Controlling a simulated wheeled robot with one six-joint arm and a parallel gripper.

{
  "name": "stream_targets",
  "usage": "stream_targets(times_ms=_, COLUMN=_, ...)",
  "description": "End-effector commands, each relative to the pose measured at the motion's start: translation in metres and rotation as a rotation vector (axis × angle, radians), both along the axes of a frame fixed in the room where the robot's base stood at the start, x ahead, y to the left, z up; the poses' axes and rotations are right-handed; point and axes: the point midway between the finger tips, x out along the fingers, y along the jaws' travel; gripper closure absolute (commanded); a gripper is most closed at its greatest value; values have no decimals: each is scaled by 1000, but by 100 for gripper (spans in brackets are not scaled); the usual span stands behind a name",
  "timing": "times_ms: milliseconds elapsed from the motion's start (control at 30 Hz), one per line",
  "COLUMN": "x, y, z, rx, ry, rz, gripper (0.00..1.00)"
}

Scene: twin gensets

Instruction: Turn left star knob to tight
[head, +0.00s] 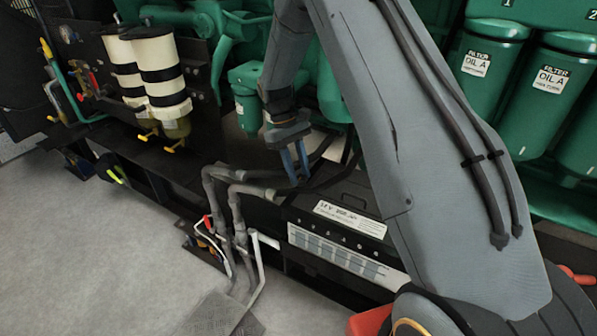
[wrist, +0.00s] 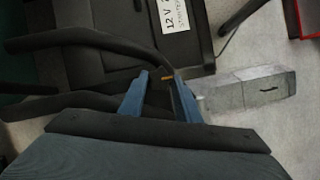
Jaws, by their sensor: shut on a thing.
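My gripper (head: 298,178) points down at the left end of the black battery box (head: 351,192) in the head view. Its two blue fingers stand a small gap apart. No star outline or tightness mark can be made out in either view.
Thick black cables (wrist: 80,38) run close beside the fingers. Grey pipes (head: 235,190) and a red-handled valve (head: 208,224) stand left of the box. Green oil filters (head: 489,60) stand at the right. Grey floor (head: 90,240) is open at the lower left.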

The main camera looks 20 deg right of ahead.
Motion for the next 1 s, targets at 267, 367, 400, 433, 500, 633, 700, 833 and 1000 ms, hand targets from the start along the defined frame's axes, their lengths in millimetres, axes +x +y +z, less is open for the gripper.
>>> stream_targets(times_ms=267, x=0, y=-1, z=0, rx=0, ry=0, rz=-1, gripper=60)
stream_targets(times_ms=367, x=0, y=-1, z=0, rx=0, ry=0, rz=-1, gripper=51)
stream_targets(times_ms=400, x=0, y=0, z=0, rx=0, ry=0, rz=0, gripper=51)
stream_targets(times_ms=433, x=0, y=0, z=0, rx=0, ry=0, rz=0, gripper=51)
stream_targets(times_ms=500, x=0, y=0, z=0, rx=0, ry=0, rz=0, gripper=51)
stream_targets(times_ms=633, x=1, y=0, z=1, rx=0, ry=-1, rz=0, gripper=51)
stream_targets(times_ms=700, x=3, y=1, z=6, rx=0, ry=-2, rz=0, gripper=51)
stream_targets(times_ms=833, x=10, y=4, z=22, rx=1, ry=-5, rz=1, gripper=51)
stream_targets(times_ms=1000, x=20, y=8, z=48, rx=1, ry=-4, rz=-1, gripper=51)
